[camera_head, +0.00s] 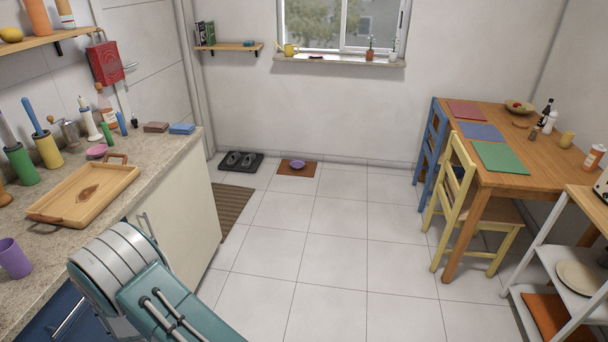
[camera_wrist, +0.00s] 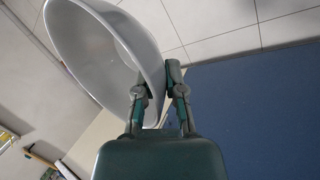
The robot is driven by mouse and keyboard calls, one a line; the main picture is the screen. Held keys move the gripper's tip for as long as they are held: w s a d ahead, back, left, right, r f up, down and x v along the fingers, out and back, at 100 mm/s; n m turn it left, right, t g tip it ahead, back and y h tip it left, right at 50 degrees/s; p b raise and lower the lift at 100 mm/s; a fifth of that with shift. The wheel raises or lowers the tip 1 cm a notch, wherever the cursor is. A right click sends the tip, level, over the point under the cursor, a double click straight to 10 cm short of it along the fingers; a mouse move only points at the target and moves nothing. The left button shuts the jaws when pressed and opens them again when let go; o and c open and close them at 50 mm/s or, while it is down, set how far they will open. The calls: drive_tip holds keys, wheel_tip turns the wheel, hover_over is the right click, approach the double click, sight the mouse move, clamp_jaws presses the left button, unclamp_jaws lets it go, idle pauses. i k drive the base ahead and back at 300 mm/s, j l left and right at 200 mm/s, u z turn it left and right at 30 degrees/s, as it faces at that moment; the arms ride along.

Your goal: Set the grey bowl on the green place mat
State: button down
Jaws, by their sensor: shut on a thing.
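The grey bowl (camera_wrist: 97,55) is large in the wrist view, tilted, with its rim between the fingers of my gripper (camera_wrist: 160,92). My gripper is shut on that rim. The head view shows part of my arm at the lower left, but neither the bowl nor the gripper. The green place mat (camera_head: 500,158) lies flat on the wooden table (camera_head: 483,184) at the right, at the table's near end. Nothing stands on the mat.
A blue mat (camera_head: 481,131) and a red mat (camera_head: 466,110) lie farther back. A yellow chair (camera_head: 458,195) and a blue chair (camera_head: 431,140) stand at the table's left side. A white shelf (camera_head: 556,262) stands at the front right. The tiled floor between counter (camera_head: 186,165) and table is clear.

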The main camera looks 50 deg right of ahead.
sight(495, 151)
drive_tip(key=l+z, duration=0.2)
drive_tip(key=z, duration=0.25)
drive_tip(key=l+z, duration=0.2)
drive_tip(key=z, duration=0.25)
drive_tip(key=i+l+z, duration=0.15)
drive_tip(key=z, duration=0.3)
drive_tip(key=i+l+z, duration=0.85)
drive_tip(key=i+z, duration=0.15)
